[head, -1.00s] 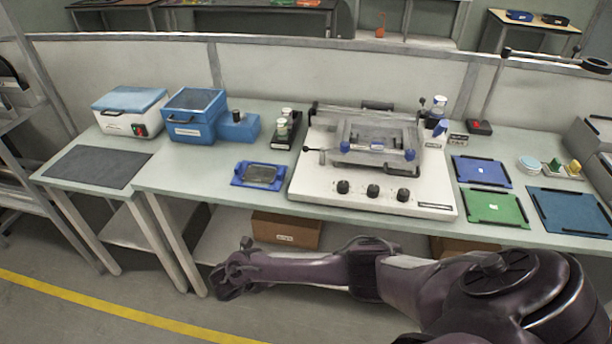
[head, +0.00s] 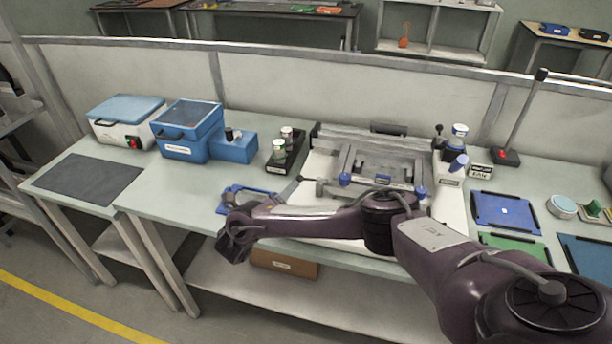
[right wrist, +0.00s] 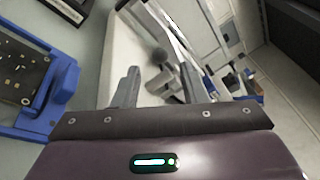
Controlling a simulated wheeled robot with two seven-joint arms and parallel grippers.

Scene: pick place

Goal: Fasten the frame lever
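The white machine (head: 452,205) on the bench carries a grey metal frame (head: 345,160) with blue knobs along its front. My right arm crosses in front of it and hides its front and control knobs. My right gripper (head: 236,243) is near the bench's front edge, left of the machine and by the blue board holder. In the right wrist view its two fingers (right wrist: 160,75) are apart with nothing held. A dark round knob (right wrist: 159,55), perhaps the frame lever's end, shows beyond the fingertips, apart from them. My left gripper is out of view.
The blue board holder (right wrist: 62,85) lies close beside my right gripper. A black bottle rack (head: 292,158) and blue boxes (head: 185,148) stand left of the machine. Blue (head: 506,210) and green (head: 520,247) mats lie on its right. A cardboard box (head: 285,263) is below.

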